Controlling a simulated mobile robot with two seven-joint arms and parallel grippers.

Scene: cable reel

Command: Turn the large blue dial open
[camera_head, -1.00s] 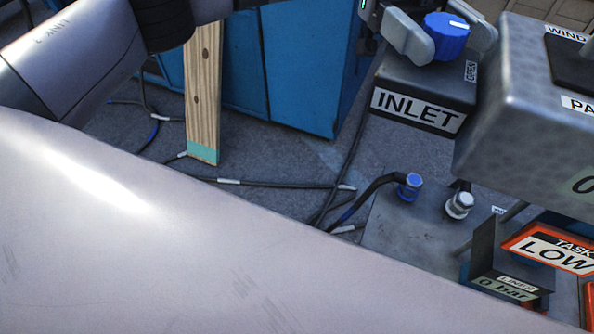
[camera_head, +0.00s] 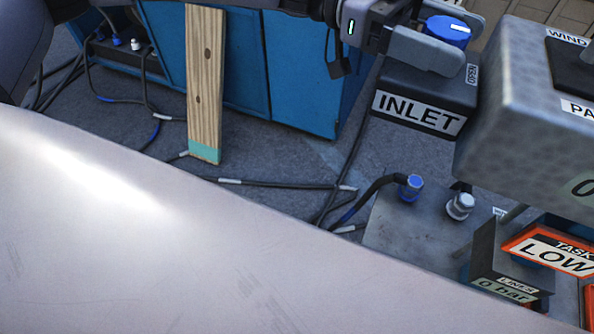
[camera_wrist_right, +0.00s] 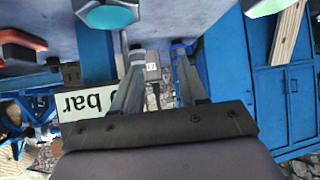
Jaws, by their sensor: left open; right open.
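The large blue dial (camera_head: 446,30) with a white mark sits on top of the grey INLET box (camera_head: 425,95), at the top right of the head view. A small label (camera_head: 472,74) is on the box beside it. My left gripper (camera_head: 458,38) is open, coming in from the left. Whether the fingers touch the dial is unclear. In the right wrist view my right gripper (camera_wrist_right: 157,62) is open, with nothing held between its fingers.
A large grey box (camera_head: 510,120) with a WIND label stands right of the dial. A lower plate (camera_head: 395,225) carries blue and silver cable plugs. A wooden plank (camera_head: 204,90) leans against a blue cabinet (camera_head: 300,75). Black cables cross the floor.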

